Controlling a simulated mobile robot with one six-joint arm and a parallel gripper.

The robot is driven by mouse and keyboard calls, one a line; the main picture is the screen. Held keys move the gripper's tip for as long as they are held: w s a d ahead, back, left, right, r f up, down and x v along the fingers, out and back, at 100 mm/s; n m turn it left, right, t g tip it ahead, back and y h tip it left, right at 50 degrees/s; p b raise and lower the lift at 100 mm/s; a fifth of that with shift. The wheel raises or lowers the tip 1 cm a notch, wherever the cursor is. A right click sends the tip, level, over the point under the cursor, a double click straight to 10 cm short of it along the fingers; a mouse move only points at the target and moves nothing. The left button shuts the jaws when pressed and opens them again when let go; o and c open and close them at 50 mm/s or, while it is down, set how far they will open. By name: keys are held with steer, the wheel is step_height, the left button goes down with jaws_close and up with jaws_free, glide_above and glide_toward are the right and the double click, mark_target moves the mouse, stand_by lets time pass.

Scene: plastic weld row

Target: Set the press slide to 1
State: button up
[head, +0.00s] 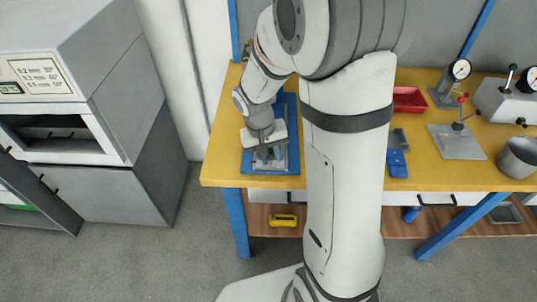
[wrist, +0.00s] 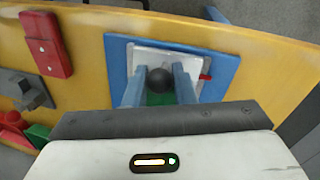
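The press slide fixture is a blue board (wrist: 226,75) with a pale plate (wrist: 150,54) on it. It lies at the left end of the yellow bench, and the board also shows in the head view (head: 290,112). A dark round knob (wrist: 160,80) stands over the plate, with a green patch below it. A small red mark (wrist: 206,77) shows at the plate's right side. My gripper (wrist: 160,75) points down over the fixture, a finger on each side of the knob. Whether the fingers touch the knob is unclear. No scale numbers are readable.
Further right are a red tray (head: 409,100), a dial gauge stand (head: 449,88) and a grey cup (head: 518,157). My arm hides part of the bench.

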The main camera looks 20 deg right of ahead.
jaws_close()
steer(key=w+d, duration=0.1)
steer(key=w, duration=0.2)
steer(key=w+d, duration=0.1)
steer(key=w, duration=0.2)
steer(key=w+d, duration=0.1)
steer(key=w, duration=0.3)
steer(key=shift+d, duration=0.1)
steer(key=shift+o, duration=1.1)
jaws_free()
steer(key=shift+s, duration=0.1)
steer(key=r, duration=0.2)
steer(key=a+r, duration=0.1)
steer(key=r, duration=0.4)
steer(key=shift+a+r, duration=0.25)
steer(key=shift+r, duration=0.1)
